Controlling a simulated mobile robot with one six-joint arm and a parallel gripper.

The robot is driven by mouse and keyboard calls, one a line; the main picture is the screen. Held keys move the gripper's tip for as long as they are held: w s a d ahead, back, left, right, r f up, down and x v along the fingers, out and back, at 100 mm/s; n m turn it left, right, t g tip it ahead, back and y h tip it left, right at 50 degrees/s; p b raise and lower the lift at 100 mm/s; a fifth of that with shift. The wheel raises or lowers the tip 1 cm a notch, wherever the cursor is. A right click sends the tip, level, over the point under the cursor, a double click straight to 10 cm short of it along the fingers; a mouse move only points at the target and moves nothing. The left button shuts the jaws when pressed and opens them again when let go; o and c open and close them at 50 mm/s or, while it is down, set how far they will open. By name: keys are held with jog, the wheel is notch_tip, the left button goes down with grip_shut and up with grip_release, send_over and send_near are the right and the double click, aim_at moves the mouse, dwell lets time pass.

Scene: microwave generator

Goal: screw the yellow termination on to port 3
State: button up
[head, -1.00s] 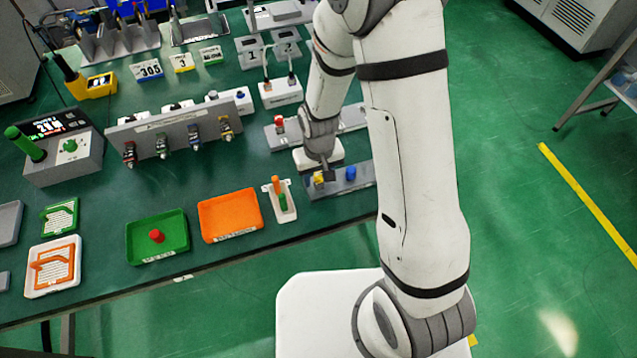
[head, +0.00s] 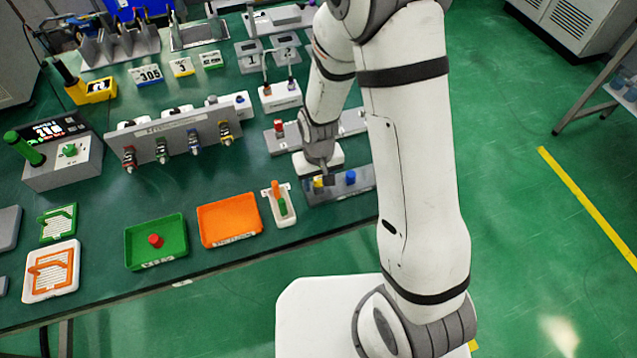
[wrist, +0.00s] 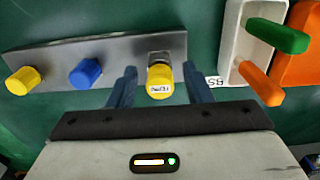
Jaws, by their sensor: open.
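A yellow termination (wrist: 160,82) with a small printed label stands on a grey metal strip (wrist: 125,52) in the wrist view. My gripper (wrist: 160,88) is open, with one blue-grey finger on each side of it and a visible gap to each. In the head view the yellow termination (head: 318,183) is partly covered by my gripper (head: 326,181). A blue cap (wrist: 85,73) and another yellow cap (wrist: 23,80) stand further left on the strip. A grey panel (head: 178,132) carries several coloured connectors; its port numbers are too small to read.
An orange tray (head: 230,220) and a green tray (head: 170,254) lie near the table's front edge. A control box (head: 68,165) stands at the left. Bare green table lies between panel and trays.

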aim_at(318, 178)
jog(key=shift+c, duration=0.2)
dwell(0.4)
grip_shut()
jog(key=shift+r, duration=0.15)
dwell(0.4)
jog(key=shift+r+p, duration=1.95)
jog(key=shift+r, duration=0.95)
jog(key=shift+f, duration=0.1)
